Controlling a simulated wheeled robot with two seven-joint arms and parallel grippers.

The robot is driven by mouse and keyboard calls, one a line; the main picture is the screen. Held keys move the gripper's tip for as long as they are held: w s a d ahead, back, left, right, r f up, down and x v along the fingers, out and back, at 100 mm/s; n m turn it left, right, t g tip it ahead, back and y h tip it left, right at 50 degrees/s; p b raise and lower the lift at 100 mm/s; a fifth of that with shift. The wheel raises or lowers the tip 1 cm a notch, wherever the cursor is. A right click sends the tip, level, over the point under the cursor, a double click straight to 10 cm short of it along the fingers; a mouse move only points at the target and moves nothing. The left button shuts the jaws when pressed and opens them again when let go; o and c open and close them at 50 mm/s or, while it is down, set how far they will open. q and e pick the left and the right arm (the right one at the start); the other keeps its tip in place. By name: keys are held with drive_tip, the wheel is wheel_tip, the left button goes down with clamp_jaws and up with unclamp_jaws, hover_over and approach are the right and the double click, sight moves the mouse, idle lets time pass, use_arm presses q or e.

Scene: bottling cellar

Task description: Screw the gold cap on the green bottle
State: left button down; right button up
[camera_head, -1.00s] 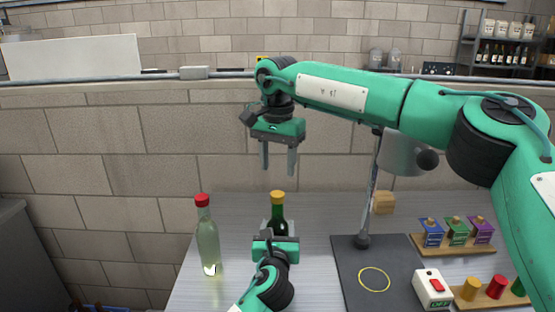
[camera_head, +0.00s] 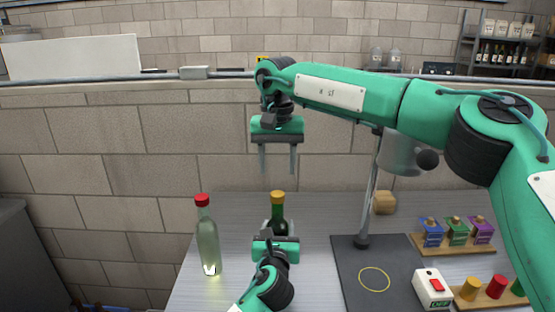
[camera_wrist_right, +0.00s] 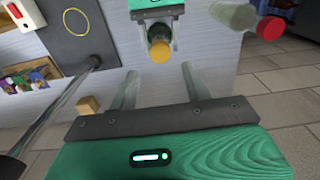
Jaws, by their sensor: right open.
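The green bottle (camera_head: 278,226) stands upright on the bench with the gold cap (camera_head: 278,196) on its mouth. The gold cap also shows from above in the right wrist view (camera_wrist_right: 159,52). How tightly it sits cannot be seen. My left gripper (camera_head: 276,228) is around the bottle's body below the cap, its fingers closed against the glass; the wrist hides the lower bottle. My right gripper (camera_head: 278,168) is open and empty, pointing down above the gold cap with a clear gap between.
A clear bottle with a red cap (camera_head: 208,240) stands to the left. A dark mat (camera_head: 350,272) with a yellow ring, a lamp post (camera_head: 367,205), a wooden block (camera_head: 384,203), a switch box (camera_head: 432,288) and racks of small items are to the right.

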sight(278, 194)
drive_tip(key=shift+f, duration=3.6)
drive_tip(key=c, duration=1)
drive_tip(key=shift+c, duration=0.2)
drive_tip(key=m, duration=0.6)
drive_tip(key=shift+m, duration=0.4)
drive_tip(key=o, duration=1.1)
